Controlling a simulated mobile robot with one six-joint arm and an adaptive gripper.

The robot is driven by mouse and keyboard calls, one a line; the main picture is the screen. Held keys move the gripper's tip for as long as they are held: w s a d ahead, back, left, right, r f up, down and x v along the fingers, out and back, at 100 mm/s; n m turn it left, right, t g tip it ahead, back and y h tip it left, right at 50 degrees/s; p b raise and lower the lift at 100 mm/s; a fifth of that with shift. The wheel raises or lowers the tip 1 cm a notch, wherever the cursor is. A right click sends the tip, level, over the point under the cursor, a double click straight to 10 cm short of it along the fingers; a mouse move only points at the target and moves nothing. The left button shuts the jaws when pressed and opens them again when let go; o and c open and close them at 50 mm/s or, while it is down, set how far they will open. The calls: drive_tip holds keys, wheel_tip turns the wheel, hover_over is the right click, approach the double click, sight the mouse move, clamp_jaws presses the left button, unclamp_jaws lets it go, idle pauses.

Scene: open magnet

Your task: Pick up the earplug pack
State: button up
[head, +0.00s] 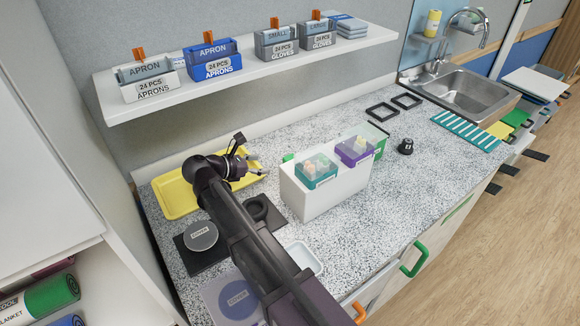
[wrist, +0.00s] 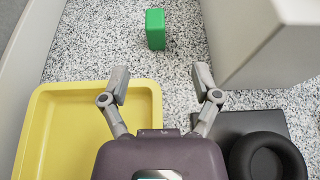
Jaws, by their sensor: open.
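No readable label names the earplug pack. A teal pack (head: 316,171) and a purple pack (head: 356,151), each with a clear top and small pieces inside, sit on a white stand (head: 325,197). A small green block (wrist: 155,29) stands on the counter beyond my fingertips in the wrist view. A bit of green also shows behind the stand in the head view (head: 288,157). I cannot tell which of these is the earplug pack. My gripper (wrist: 162,80) is open and empty, above the counter between the yellow tray and the stand.
A yellow tray (wrist: 37,130) lies left of my gripper, and a black round pad (wrist: 268,160) lies to the right. The white stand (wrist: 275,40) rises close on the right. Speckled counter (wrist: 185,65) is clear between my fingertips and the green block. A shelf (head: 250,68) overhangs the back.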

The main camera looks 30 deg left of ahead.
sight(287, 159)
drive_tip(key=b+x, duration=0.1)
drive_tip(key=x, duration=0.3)
drive_tip(key=shift+f, duration=0.1)
drive_tip(key=shift+w, duration=0.2)
drive_tip(key=shift+w+d, duration=0.1)
drive_tip(key=shift+b+x, duration=0.8)
drive_tip(key=shift+x, duration=1.7)
drive_tip(key=shift+w+r, duration=0.15)
drive_tip(key=shift+r, duration=0.1)
drive_tip(key=c, duration=0.9)
